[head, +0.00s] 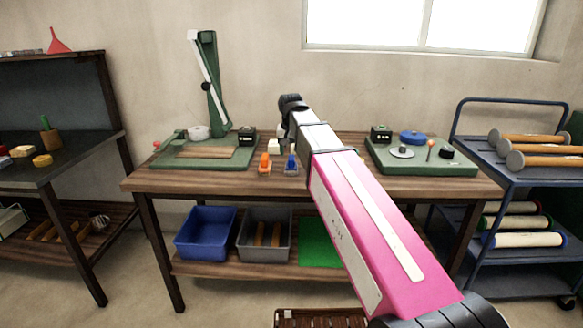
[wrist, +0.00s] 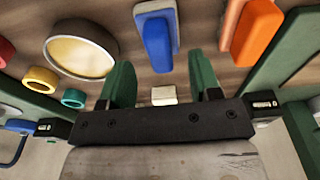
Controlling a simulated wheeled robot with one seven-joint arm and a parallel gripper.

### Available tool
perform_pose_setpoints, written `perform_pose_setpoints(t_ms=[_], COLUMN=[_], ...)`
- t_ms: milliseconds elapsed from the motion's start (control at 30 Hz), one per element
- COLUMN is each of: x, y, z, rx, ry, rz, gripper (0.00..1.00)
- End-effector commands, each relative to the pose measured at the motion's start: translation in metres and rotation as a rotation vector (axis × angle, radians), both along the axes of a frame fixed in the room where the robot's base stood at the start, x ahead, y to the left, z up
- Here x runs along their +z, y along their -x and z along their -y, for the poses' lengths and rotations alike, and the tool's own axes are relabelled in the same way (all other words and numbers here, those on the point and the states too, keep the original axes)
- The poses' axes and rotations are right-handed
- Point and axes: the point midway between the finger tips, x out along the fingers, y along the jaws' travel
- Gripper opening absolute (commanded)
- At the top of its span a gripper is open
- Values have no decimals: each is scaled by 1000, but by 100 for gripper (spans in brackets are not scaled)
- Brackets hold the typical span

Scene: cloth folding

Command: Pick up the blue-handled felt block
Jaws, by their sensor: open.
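The blue-handled felt block (head: 291,165) lies on the wooden table just left of my pink arm in the head view. In the wrist view the blue-handled felt block (wrist: 157,32) is at the top centre, its blue handle over a paler base. My gripper (wrist: 161,78) shows two green fingers set wide apart, open, with no object held between them. The blue handle lies beyond the fingertips in the picture, roughly in line with the gap. In the head view my fingers are hidden or cannot be made out.
An orange-handled block (head: 265,164) sits close beside the blue one. A small white block (head: 274,147) is behind them. Green boards stand left (head: 204,158) and right (head: 423,170). The wrist view shows a round rimmed dish (wrist: 82,52) and several coloured rings (wrist: 42,79).

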Motion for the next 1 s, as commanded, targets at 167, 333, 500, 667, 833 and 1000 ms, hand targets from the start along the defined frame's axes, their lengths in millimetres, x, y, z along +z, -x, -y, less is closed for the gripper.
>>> perform_pose_setpoints(t_ms=[167, 333, 500, 667, 833, 1000], x=[-22, -40, -42, -41, -41, -41], y=[-7, -8, -9, -9, -9, -9], z=[1, 1, 1, 1, 1, 1], rx=[0, 0, 0, 0, 0, 0], ry=[1, 0, 0, 0, 0, 0], rz=[-2, -1, 0, 0, 0, 0], gripper=[57, 57, 57, 31, 4, 4])
